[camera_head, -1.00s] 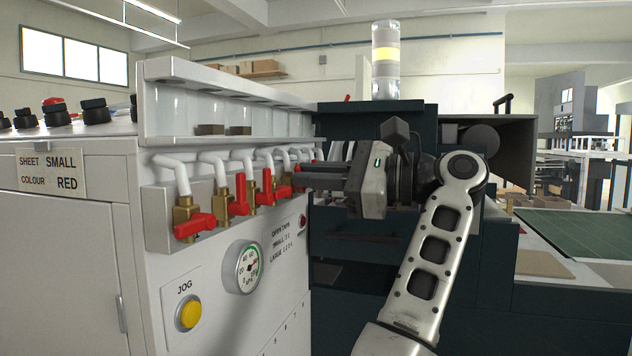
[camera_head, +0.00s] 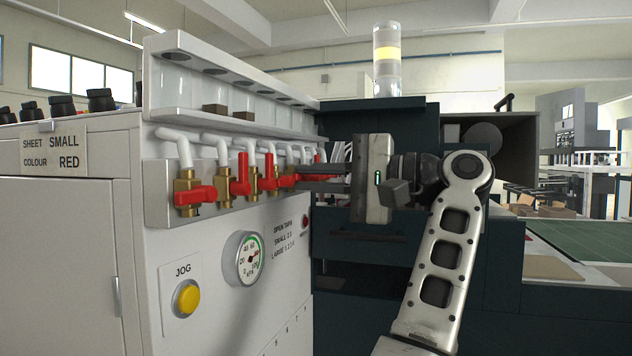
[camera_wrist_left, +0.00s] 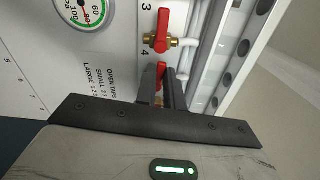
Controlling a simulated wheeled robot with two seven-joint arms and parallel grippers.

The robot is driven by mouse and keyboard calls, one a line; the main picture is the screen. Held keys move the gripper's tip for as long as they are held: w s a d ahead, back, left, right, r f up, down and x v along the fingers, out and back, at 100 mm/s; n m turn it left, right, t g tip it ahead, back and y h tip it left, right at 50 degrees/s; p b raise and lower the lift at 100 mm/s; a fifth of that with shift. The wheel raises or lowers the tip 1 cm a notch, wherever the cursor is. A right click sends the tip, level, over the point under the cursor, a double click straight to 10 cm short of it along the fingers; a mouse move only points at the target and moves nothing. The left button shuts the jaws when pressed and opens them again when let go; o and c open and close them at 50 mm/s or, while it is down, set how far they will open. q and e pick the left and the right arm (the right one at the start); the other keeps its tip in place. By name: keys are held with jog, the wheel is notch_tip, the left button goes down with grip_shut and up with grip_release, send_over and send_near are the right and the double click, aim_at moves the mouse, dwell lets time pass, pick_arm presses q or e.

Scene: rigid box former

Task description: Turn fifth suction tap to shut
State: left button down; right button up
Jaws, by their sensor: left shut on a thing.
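A row of suction taps with brass bodies and red handles runs along the white machine's side. The first tap's handle (camera_head: 195,194) lies level, and the second (camera_head: 240,175) and third (camera_head: 268,170) stand upright. A further handle (camera_head: 288,180) lies level near my fingertips. My left gripper (camera_head: 302,178) reaches in at the far part of the row, shut on a red tap handle. In the left wrist view the fingers (camera_wrist_left: 171,92) close over this red handle (camera_wrist_left: 160,74); most of it is hidden, so its angle is unclear. My right gripper is not in view.
A neighbouring red tap (camera_wrist_left: 165,30) is close beside the fingers. Clear jars with a shelf (camera_head: 215,118) sit above the row. A pressure gauge (camera_head: 249,258) and yellow jog button (camera_head: 187,299) are below. Dark machinery (camera_head: 345,270) stands behind my arm.

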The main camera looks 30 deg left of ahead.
pick_arm(q)
jog(key=shift+f+n, duration=0.15)
jog(key=shift+n, duration=0.55)
jog(key=c, duration=1.5)
grip_release()
